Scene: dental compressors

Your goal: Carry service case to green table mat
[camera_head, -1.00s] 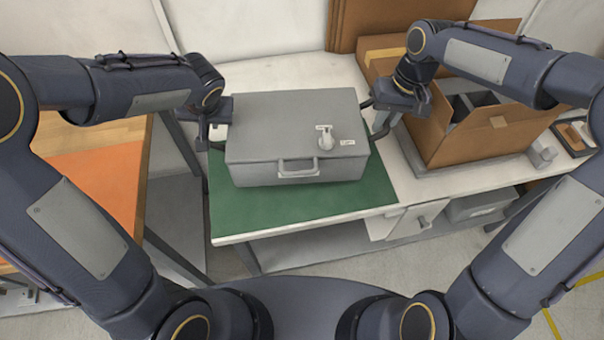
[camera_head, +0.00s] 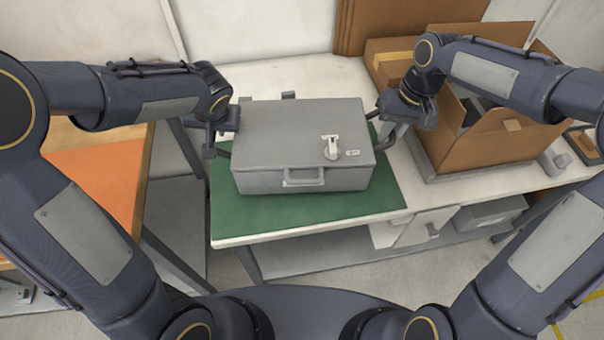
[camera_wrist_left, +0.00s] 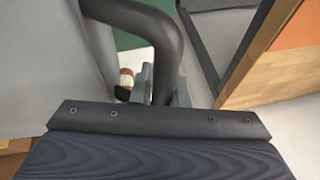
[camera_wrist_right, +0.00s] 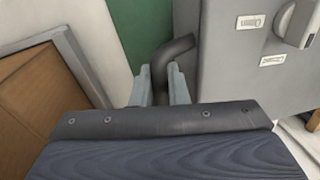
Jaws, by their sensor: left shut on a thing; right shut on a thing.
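My left gripper (camera_head: 222,150) is shut on the dark side handle at the case's left; that handle (camera_wrist_left: 165,50) shows between the fingers in the left wrist view. My right gripper (camera_head: 385,112) is shut on the right side handle, which also shows in the right wrist view (camera_wrist_right: 165,62). The back of the mat is hidden behind the case.
An open cardboard box (camera_head: 480,140) stands on the white table right of the case, close to my right arm. A table with an orange mat (camera_head: 95,185) is at the left, across a gap.

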